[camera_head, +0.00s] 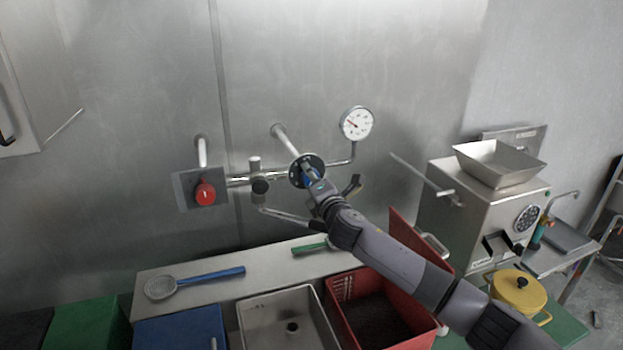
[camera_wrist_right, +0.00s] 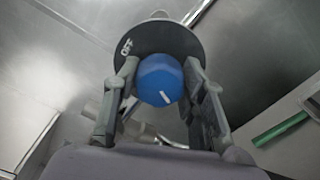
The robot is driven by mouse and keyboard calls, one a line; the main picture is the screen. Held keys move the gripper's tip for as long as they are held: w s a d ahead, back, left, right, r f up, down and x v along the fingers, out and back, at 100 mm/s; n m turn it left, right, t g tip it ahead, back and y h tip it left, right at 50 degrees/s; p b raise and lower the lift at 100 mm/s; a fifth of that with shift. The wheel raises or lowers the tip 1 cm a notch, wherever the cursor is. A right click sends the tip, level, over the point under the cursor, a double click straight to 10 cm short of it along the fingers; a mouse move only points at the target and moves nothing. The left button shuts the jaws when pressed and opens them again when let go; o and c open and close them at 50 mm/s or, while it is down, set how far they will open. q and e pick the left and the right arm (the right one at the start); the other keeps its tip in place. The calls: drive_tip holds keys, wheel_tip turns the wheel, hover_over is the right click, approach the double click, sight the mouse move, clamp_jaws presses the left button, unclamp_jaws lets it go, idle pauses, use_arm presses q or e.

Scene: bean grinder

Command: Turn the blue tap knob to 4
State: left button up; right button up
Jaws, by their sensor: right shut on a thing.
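The blue tap knob (camera_wrist_right: 161,80) is in the middle of the right wrist view, in front of a dark round dial plate (camera_wrist_right: 158,38) on which "OFF" can be read at the upper left. A white mark on the knob points down and slightly right in that view. My right gripper (camera_wrist_right: 160,95) is shut on the knob, one finger on each side. In the head view my right gripper (camera_head: 313,190) reaches the dial plate (camera_head: 298,168) on the wall pipe and mostly hides the knob. The dial's other markings cannot be read. My left gripper is not in view.
A red knob (camera_head: 205,194) and a pressure gauge (camera_head: 356,123) are on the same wall piping. Below are a blue-handled strainer (camera_head: 160,288), a steel sink (camera_head: 265,312) and a red bin (camera_head: 350,325). A grinder (camera_head: 468,205) stands at right.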

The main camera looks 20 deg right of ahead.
drive_tip(key=shift+f+n, duration=0.1)
drive_tip(key=shift+n, duration=0.8)
drive_tip(key=o, duration=1.2)
drive_tip(key=shift+s, duration=0.1)
drive_tip(key=s, duration=1.2)
drive_tip(key=shift+d, duration=0.2)
